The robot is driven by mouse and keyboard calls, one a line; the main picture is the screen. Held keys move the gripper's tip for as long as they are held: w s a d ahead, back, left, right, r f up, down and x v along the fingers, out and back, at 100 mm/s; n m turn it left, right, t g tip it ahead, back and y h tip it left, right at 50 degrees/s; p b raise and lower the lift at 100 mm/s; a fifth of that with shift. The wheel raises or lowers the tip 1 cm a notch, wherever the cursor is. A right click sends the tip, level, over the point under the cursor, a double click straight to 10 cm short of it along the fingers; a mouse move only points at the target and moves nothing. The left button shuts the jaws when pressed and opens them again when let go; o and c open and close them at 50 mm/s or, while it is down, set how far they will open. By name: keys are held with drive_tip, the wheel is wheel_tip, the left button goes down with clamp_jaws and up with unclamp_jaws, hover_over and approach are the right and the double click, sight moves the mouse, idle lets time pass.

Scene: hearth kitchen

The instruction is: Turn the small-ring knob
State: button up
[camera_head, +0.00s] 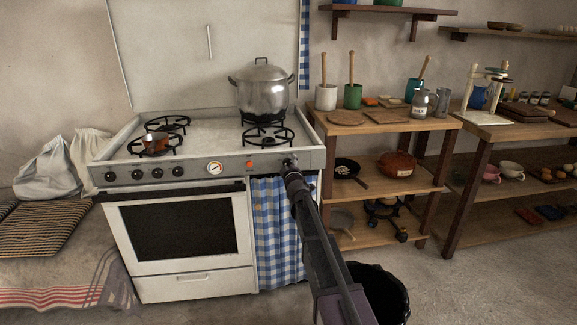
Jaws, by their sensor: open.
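The white stove (190,275) stands at left centre with a grey front panel. Several dark knobs sit in a row on the panel's left half, among them the leftmost knob (110,177) and the rightmost of that row (178,171). I cannot tell from marks which one belongs to the small ring. A round dial (215,168) and a small red-orange piece (250,164) lie further right. My gripper (289,163) is open, at the panel's right end, and hides that part. I cannot tell whether it touches or surrounds anything there.
A large lidded pot (262,90) stands on the back right burner. A small dark pot (154,142) sits on the front left burner. A blue checked curtain (275,235) hangs below the panel. A wooden shelf unit (390,122) stands close right; a black bin (385,290) is on the floor.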

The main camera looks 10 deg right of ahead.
drive_tip(key=shift+s, duration=0.15)
drive_tip(key=s, duration=1.1)
drive_tip(key=shift+s, duration=0.4)
drive_tip(key=s+d+f+m+g+h, duration=0.2)
drive_tip(key=s+f+m+g, duration=0.25)
drive_tip(key=s+f, duration=0.2)
drive_tip(key=s+d+f+m+g+h, duration=0.1)
drive_tip(key=s+d+f+m+g, duration=0.2)
drive_tip(key=s+f+m+g, duration=0.25)
drive_tip(key=s+a+f+m+g+y, duration=0.1)
drive_tip(key=s+a+f+g, duration=0.2)
drive_tip(key=s, duration=0.7)
drive_tip(key=s+a+f+g+y, duration=0.2)
drive_tip(key=s+f+g, duration=0.25)
drive_tip(key=s, duration=0.55)
wheel_tip(320, 180, up, 32)
drive_tip(key=p, duration=3.1)
drive_tip(key=shift+s, duration=0.4)
